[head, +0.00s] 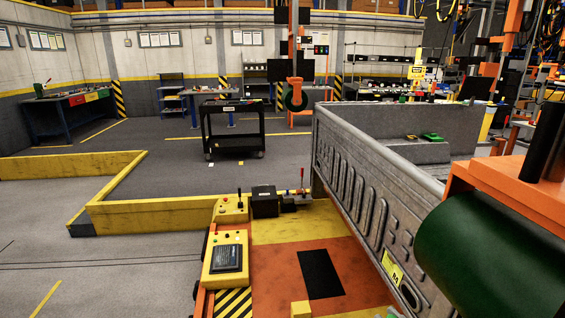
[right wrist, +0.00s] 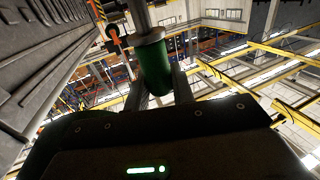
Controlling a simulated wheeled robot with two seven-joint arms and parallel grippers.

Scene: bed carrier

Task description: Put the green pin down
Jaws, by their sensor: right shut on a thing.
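In the right wrist view the green pin (right wrist: 153,68) is an upright green cylinder under a grey shaft. My right gripper (right wrist: 162,88) is shut on it, with one finger on each side. The pin's lower end is hidden behind the dark gripper body. I cannot pick out this gripper or the held pin for certain in the head view. My left gripper is not in view.
A large green cylinder under an orange block (head: 485,235) fills the head view's right foreground. A grey ribbed panel (head: 365,190) stands beside an orange-yellow platform (head: 275,258) with a control box (head: 227,257). A black cart (head: 233,142) stands behind on open floor.

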